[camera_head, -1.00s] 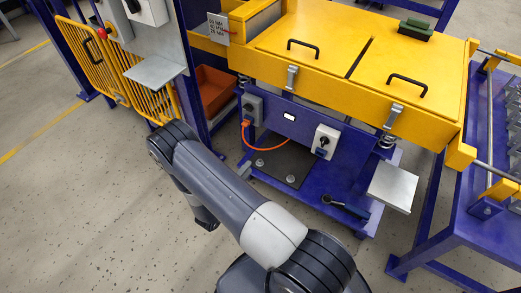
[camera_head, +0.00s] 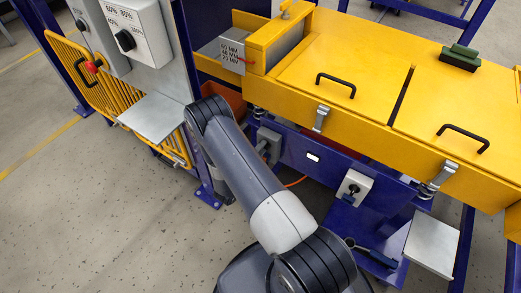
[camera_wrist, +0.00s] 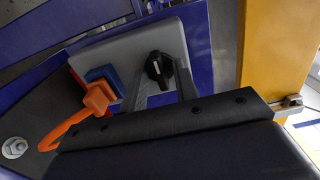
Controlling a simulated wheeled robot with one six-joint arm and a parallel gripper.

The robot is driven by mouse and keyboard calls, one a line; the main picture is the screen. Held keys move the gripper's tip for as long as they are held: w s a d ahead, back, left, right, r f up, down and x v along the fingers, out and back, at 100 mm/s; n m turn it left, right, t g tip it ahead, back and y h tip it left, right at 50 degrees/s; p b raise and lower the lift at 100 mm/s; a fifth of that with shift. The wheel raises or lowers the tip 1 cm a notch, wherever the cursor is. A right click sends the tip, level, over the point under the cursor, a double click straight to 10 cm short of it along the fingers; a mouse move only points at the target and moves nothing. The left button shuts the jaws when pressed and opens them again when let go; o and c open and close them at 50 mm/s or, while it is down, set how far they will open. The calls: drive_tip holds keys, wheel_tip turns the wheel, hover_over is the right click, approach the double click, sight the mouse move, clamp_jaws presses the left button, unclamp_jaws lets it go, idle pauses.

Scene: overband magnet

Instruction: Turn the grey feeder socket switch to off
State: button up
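The grey feeder socket box (camera_wrist: 118,52) fills the upper middle of the wrist view. Its black rotary switch (camera_wrist: 159,68) stands out from the face, and I can make out no off marking. An orange plug (camera_wrist: 98,98) with an orange cable sits in the blue outlet beside the switch. In the head view the socket box (camera_head: 269,143) is partly hidden behind my arm. My gripper (camera_wrist: 161,80) is open, its two grey fingers reaching toward the switch, one on each side of it. Whether they touch it I cannot tell. The head view shows my arm, but the fingers are not clear.
A second, paler box with a black switch (camera_head: 353,188) sits further right on the blue frame. The yellow feeder cover (camera_head: 320,70) overhangs above. A control cabinet (camera_head: 140,38) and a grey shelf (camera_head: 152,117) stand to the left. The floor at lower left is clear.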

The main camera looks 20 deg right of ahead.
clamp_jaws()
drive_tip(key=shift+f+m+b, duration=0.1)
drive_tip(key=shift+m+b, duration=0.2)
drive_tip(key=shift+m, duration=0.1)
drive_tip(key=m+b, duration=0.2)
drive_tip(key=shift+f+m, duration=0.1)
drive_tip(key=shift+m, duration=0.3)
drive_tip(key=m+b, duration=0.2)
drive_tip(key=m, duration=0.2)
drive_tip(key=shift+b, duration=0.4)
drive_tip(key=m+b, duration=0.3)
drive_tip(key=m, duration=0.2)
drive_tip(key=shift+m, duration=0.4)
drive_tip(key=m+b, duration=0.3)
drive_tip(key=m, duration=0.1)
drive_tip(key=shift+m, duration=0.3)
drive_tip(key=shift+o, duration=0.6)
unclamp_jaws()
